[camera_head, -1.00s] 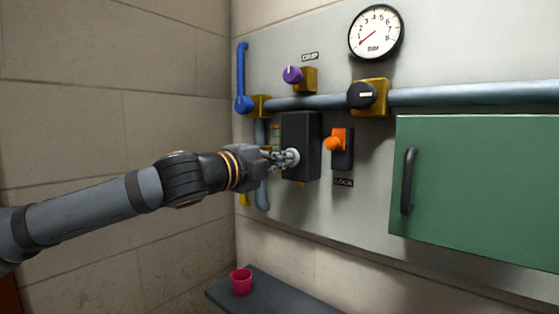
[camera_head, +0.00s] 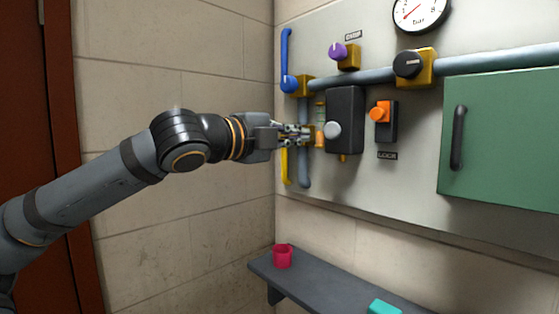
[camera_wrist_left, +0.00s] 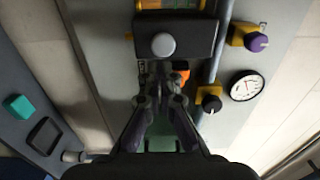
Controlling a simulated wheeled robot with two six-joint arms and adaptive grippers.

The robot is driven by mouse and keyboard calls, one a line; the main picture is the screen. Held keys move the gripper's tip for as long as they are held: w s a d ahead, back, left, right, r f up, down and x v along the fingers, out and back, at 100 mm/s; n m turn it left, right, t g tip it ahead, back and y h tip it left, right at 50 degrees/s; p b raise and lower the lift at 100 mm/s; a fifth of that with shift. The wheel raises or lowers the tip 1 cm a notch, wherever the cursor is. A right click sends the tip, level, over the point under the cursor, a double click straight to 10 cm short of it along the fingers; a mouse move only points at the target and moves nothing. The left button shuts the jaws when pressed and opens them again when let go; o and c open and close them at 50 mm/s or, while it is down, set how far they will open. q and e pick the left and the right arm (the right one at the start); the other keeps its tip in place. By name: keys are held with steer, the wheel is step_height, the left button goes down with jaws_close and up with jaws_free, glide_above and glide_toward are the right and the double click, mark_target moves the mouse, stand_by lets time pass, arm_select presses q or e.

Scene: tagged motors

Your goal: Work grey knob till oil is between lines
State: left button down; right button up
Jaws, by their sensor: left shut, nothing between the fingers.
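The grey knob (camera_head: 332,130) is a round, pale button-like knob on the front of a dark box (camera_head: 347,112) on the wall panel. It also shows in the left wrist view (camera_wrist_left: 162,45). A narrow sight glass with amber oil (camera_head: 320,134) stands just left of the box, partly hidden; its lines and the oil level are too small to tell. My left gripper (camera_head: 309,134) is shut and empty, left of the knob in the head view. In the left wrist view its fingertips (camera_wrist_left: 160,70) are just below the knob, apart from it. My right gripper is not in view.
A green cabinet (camera_head: 510,140) is on the right.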

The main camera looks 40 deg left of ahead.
arm_select(q)
steer(key=s, duration=0.2)
steer(key=s+b, duration=0.1)
steer(key=s, duration=0.2)
steer(key=shift+a+r, duration=0.15)
steer(key=shift+a, duration=0.05)
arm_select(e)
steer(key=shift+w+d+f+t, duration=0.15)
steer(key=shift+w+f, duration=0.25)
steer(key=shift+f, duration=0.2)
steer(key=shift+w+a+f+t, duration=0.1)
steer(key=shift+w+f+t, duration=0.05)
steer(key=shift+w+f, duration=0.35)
arm_select(q)
steer(key=shift+w, duration=0.2)
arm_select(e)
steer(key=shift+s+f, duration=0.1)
